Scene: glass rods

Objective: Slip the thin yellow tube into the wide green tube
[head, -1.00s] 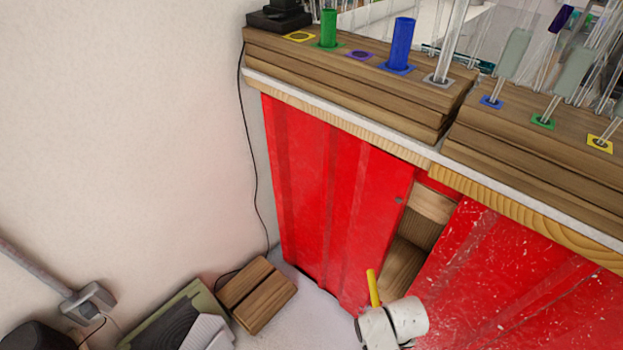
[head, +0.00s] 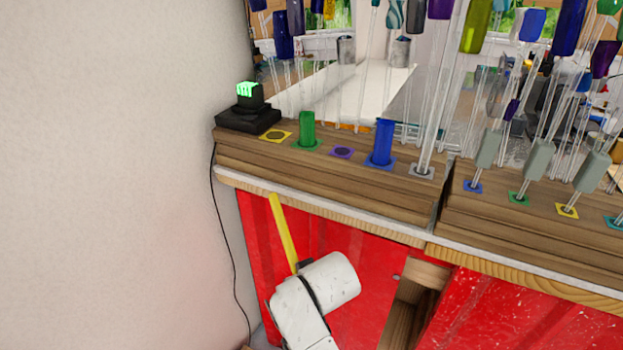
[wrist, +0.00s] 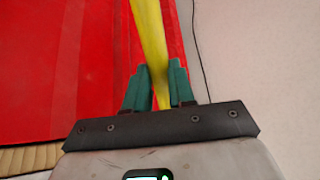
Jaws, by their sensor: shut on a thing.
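The thin yellow tube (head: 283,231) sticks up from my gripper (head: 298,266), tilted a little to the left in the head view. My gripper is shut on it; in the wrist view the green finger pads (wrist: 157,88) press on both sides of the yellow tube (wrist: 150,35). The wide green tube (head: 307,129) stands upright on a green square on the wooden ledge. My gripper is below and in front of that ledge, and the yellow tube's upper end is lower in the picture than the green tube, apart from it. The lower end of the yellow tube is hidden.
A wide blue tube (head: 382,142) and clear rods (head: 440,95) stand on the ledge (head: 330,178) right of the green tube. A black device with a green light (head: 249,106) stands at its left. Red panels (head: 350,265) lie below the ledge, and a wall is at left.

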